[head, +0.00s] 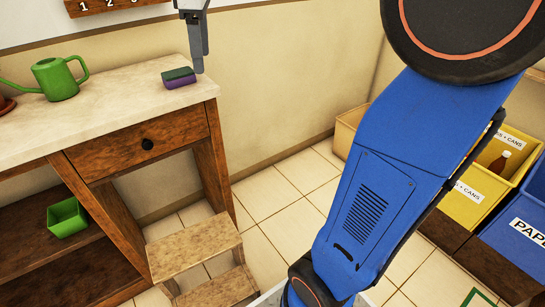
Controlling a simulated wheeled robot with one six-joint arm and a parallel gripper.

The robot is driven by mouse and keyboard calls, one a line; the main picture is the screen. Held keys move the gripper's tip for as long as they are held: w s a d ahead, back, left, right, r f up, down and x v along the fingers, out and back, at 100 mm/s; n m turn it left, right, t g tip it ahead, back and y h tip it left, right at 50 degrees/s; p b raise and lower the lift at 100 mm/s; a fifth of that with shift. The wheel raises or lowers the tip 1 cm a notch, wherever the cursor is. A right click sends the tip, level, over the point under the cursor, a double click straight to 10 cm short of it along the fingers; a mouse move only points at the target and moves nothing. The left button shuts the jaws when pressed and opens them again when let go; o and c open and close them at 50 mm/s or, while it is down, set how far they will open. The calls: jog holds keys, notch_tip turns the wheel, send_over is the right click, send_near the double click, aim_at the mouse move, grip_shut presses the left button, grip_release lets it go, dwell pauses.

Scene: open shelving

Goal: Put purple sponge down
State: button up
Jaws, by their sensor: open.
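The purple sponge (181,83) has a dark green top layer. It lies flat on the pale countertop (120,92) near its right end. My gripper (197,48) shows at the top edge of the head view, cut off by the frame. It is open, and its grey finger hangs down just behind and to the right of the sponge in the picture. The sponge appears apart from the finger. The other finger cannot be made out clearly.
A green watering can (57,78) stands on the counter to the left. A wooden step stool (195,247) and a green box (67,217) on a lower shelf are below. Yellow (475,190) and blue (518,232) bins stand at right. My blue arm crosses the right half.

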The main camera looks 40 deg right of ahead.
jog(key=s+d+f+m+t, duration=0.1)
jog(key=s+f+m, duration=0.5)
jog(key=s+f, duration=0.5)
jog(key=s+d+f+m+t, duration=0.2)
jog(key=s+f+m, duration=0.3)
jog(key=s+f, duration=0.6)
jog(key=s, duration=0.3)
jog(key=shift+s+d+f+m, duration=0.15)
jog(key=shift+d+f+m, duration=0.15)
jog(key=shift+m, duration=0.1)
jog(key=shift+r, duration=0.1)
